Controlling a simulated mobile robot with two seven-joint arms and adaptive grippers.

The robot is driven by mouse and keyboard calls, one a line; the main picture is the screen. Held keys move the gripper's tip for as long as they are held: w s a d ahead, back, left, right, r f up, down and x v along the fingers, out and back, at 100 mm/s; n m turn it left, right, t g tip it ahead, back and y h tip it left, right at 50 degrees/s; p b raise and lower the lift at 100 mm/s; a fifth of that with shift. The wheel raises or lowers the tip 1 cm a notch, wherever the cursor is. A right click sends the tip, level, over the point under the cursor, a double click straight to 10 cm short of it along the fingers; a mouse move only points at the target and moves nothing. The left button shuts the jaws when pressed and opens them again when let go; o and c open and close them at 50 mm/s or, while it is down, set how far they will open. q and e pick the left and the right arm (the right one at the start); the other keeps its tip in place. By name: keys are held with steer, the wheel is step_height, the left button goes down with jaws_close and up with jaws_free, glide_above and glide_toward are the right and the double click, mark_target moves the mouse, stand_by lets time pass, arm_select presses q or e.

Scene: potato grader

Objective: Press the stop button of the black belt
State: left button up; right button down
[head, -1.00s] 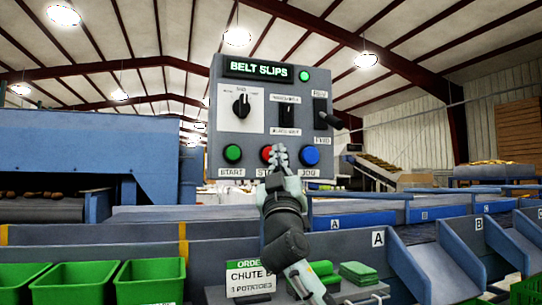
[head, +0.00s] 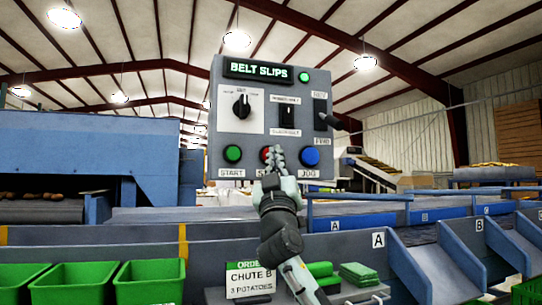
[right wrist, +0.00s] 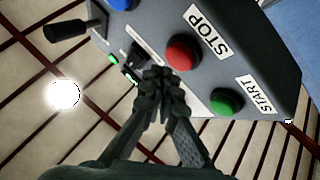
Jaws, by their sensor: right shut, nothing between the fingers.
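A grey control box (head: 228,115) stands ahead, with a green START button (head: 233,153), a red STOP button (head: 265,154) and a blue JOG button (head: 310,156) in its lower row. My right gripper (head: 276,158) is shut and empty in front of the box, covering the right part of the red button and its label. In the right wrist view the red STOP button (right wrist: 182,52) is fully visible just beyond the shut fingertips (right wrist: 160,85). I cannot tell whether they touch it. My left gripper is not in view.
The box also has a lit "BELT SLIPS" display (head: 258,70), a green lamp (head: 304,76), a rotary knob (head: 241,106) and a lever (head: 327,122). Below stand an order sign (head: 250,281), green crates (head: 150,282) at left and blue-grey chutes (head: 420,262) at right.

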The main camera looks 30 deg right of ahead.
steer(key=shift+w, duration=0.15)
stand_by(0.7)
steer(key=shift+w+d, duration=0.1)
steer(key=shift+w, duration=0.15)
steer(key=shift+w+d+b, duration=0.15)
steer(key=shift+w+b, duration=0.3)
steer(key=shift+w, duration=0.05)
stand_by(0.8)
steer(key=shift+s, duration=0.1)
steer(key=shift+s+a, duration=0.25)
steer(key=shift+s, duration=0.5)
steer(key=shift+s, duration=0.1)
steer(key=s, duration=0.2)
steer(key=s+a, duration=0.1)
steer(key=s, duration=0.1)
steer(key=shift+s+p, duration=0.3)
steer(key=shift+s, duration=0.1)
steer(key=shift+a, duration=0.1)
